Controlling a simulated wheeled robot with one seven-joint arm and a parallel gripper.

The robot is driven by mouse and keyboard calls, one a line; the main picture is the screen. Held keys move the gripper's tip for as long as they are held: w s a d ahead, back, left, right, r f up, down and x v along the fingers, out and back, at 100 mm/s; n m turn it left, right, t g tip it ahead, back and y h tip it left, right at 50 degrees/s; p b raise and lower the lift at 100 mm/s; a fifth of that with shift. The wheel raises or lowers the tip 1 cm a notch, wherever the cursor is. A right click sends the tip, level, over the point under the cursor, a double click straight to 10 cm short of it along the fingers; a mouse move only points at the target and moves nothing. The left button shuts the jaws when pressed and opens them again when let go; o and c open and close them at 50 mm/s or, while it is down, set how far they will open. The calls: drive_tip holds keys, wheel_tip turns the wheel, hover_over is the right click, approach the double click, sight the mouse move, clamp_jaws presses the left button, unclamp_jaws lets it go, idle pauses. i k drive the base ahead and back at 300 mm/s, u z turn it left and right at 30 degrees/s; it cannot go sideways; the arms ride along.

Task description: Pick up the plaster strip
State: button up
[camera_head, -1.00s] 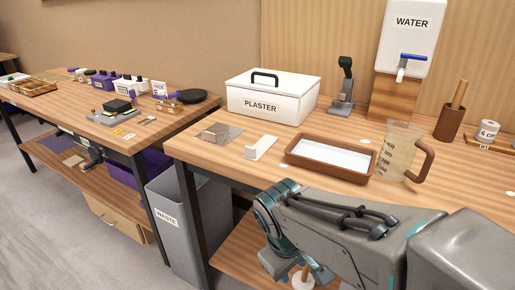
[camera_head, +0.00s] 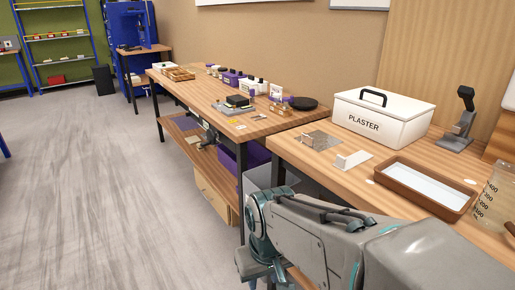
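No piece is clearly recognisable as a plaster strip. A white lidded box marked PLASTER (camera_head: 384,126) stands closed at the back of the near bench, its inside hidden. A small white angled piece (camera_head: 351,160) lies in front of it; I cannot tell whether this is the strip or a holder. A shallow brown tray (camera_head: 447,209) with a white or pale filling sits to its right. My arm reaches across the lower right, in front of the bench edge. My gripper (camera_head: 262,268) seems to be at its lower left end, apart from these things; its fingers cannot be made out.
A clear flat sheet (camera_head: 319,140) lies left of the box. A grey stand (camera_head: 458,124) and a measuring jug (camera_head: 495,195) are to the right. A second bench (camera_head: 192,92) with boxes and tools extends behind left. The floor (camera_head: 90,190) at left is open.

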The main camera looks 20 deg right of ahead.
sight(344, 163)
drive_tip(key=u, duration=0.8)
drive_tip(key=k, duration=0.85)
drive_tip(key=z, duration=0.9)
drive_tip(key=i, duration=0.25)
drive_tip(key=z, duration=0.1)
